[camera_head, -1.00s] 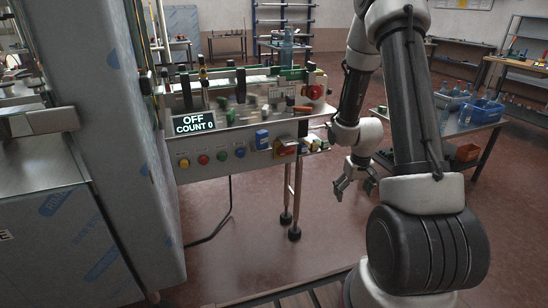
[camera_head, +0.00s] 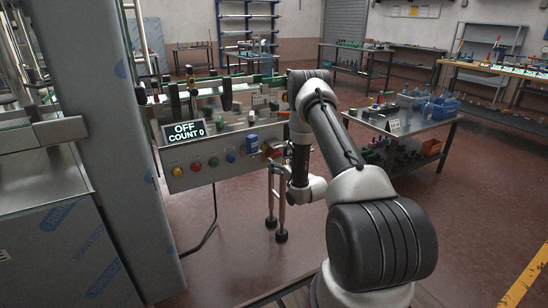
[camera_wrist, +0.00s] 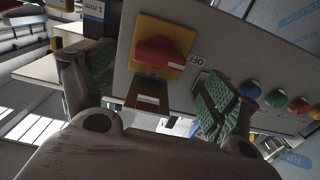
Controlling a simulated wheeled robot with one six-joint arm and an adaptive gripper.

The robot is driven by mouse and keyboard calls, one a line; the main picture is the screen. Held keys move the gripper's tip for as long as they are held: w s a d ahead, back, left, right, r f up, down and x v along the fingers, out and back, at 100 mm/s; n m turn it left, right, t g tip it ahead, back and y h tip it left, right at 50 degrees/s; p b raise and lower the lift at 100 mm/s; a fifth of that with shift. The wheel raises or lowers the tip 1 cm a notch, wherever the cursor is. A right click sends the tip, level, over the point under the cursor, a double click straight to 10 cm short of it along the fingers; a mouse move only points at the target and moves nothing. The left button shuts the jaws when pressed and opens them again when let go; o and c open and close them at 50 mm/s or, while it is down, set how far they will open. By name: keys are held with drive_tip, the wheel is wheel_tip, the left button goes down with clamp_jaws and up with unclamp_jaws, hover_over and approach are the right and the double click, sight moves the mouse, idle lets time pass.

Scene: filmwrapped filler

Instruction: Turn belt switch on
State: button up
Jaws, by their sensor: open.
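The belt switch is a red knob (camera_wrist: 160,52) on a yellow plate (camera_wrist: 181,28) on the grey panel, with an upside-down OFF label beside it in the wrist view. In the head view the switch (camera_head: 272,150) is a small red and yellow patch, partly covered by my arm. My gripper (camera_wrist: 155,85) is open, with its green-padded fingers to the left and right of the knob and nothing held. Whether a finger touches the panel cannot be told. The display (camera_head: 185,132) reads OFF, COUNT 0.
A metal cabinet (camera_head: 95,130) stands close on the left. A table (camera_head: 400,125) with blue bins stands right; floor between is clear.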

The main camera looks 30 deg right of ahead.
sight(276, 155)
drive_tip(key=w, duration=0.5)
drive_tip(key=shift+w, duration=0.3)
drive_tip(key=c, duration=1)
